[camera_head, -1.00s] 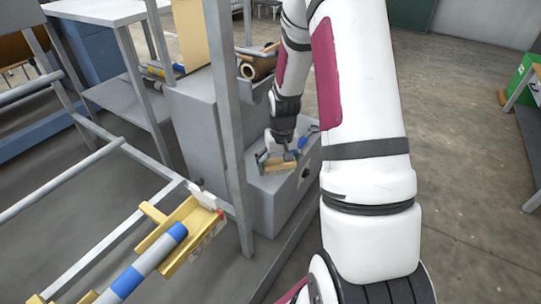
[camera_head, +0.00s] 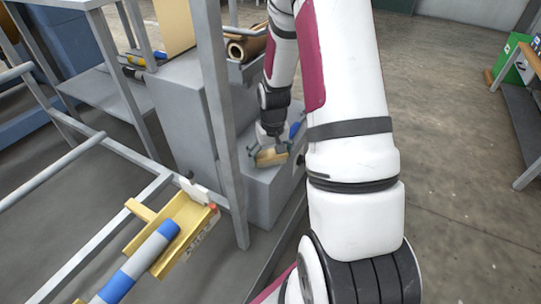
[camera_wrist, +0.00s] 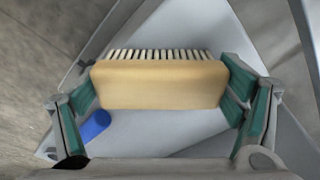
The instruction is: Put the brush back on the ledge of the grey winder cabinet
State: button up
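The brush has a tan wooden block and a row of pale bristles. It fills the middle of the wrist view (camera_wrist: 160,85), bristles toward the top of the picture, and also shows in the head view (camera_head: 271,157). My gripper (camera_head: 268,150) has its teal-padded fingers against the brush's two ends (camera_wrist: 160,95). The brush looks tilted, over the ledge (camera_head: 262,178) of the grey winder cabinet (camera_head: 190,115). I cannot tell whether it touches the ledge. A blue cylindrical thing (camera_wrist: 95,125) lies on the ledge beside it.
A grey upright post (camera_head: 222,130) stands just left of the ledge. Brown rolls (camera_head: 245,48) lie in a tray above it. A yellow bracket with a blue-and-grey roller (camera_head: 140,262) is in the foreground. Open floor (camera_head: 450,150) lies to the right.

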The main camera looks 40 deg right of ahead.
aim_at(272, 155)
jog(key=shift+o, duration=0.8)
jog(key=r+p, duration=0.1)
jog(key=r, duration=0.1)
jog(key=r+p, duration=0.1)
jog(key=r, duration=0.2)
jog(key=s+r+p, duration=0.1)
jog(key=r, duration=0.1)
jog(key=shift+a+r, duration=0.2)
jog(key=shift+r, duration=0.2)
